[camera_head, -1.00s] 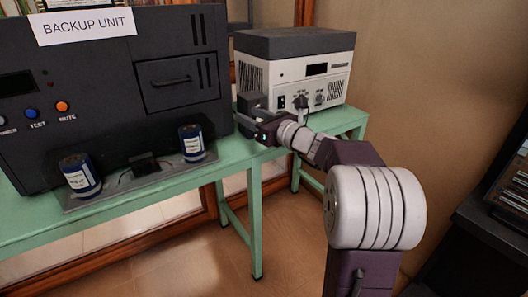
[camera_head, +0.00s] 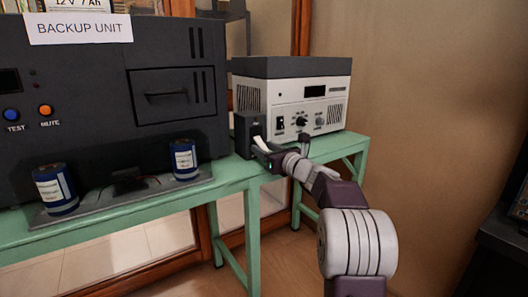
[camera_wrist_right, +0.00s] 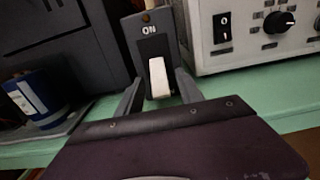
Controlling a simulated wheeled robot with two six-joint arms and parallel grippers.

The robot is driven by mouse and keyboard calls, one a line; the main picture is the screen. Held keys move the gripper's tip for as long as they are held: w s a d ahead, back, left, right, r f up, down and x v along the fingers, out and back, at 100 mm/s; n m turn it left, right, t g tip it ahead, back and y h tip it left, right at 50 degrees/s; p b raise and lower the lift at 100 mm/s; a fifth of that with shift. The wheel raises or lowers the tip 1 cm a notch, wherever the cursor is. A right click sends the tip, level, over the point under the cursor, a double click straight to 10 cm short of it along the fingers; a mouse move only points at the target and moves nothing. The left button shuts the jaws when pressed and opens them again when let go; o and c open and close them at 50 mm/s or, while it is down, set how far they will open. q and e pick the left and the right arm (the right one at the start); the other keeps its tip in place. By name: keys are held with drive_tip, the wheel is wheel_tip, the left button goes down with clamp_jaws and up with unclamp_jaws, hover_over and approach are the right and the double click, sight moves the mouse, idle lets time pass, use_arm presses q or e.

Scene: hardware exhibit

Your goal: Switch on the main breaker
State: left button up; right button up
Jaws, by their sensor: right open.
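The main breaker (camera_head: 249,132) is a small dark box on the green table, between the backup unit and the white unit. In the right wrist view its white lever (camera_wrist_right: 160,76) stands on a black plate below the word ON, with a small orange-brown lamp above. My right gripper (camera_head: 264,158) is open in front of the breaker. In the wrist view its two fingers (camera_wrist_right: 160,98) are on either side of the lever's lower part; I cannot tell whether they touch it. The lever's lower end is close to the gripper's edge. My left gripper is out of view.
The dark backup unit (camera_head: 95,85) stands at left, with two blue batteries (camera_head: 55,188) in front. The white unit (camera_head: 305,100) with switch and knobs is at right. The green table (camera_head: 120,220) has a little bare top near the breaker.

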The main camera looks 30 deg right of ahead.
drive_tip(key=shift+w, duration=0.35)
clamp_jaws()
idle(1.2)
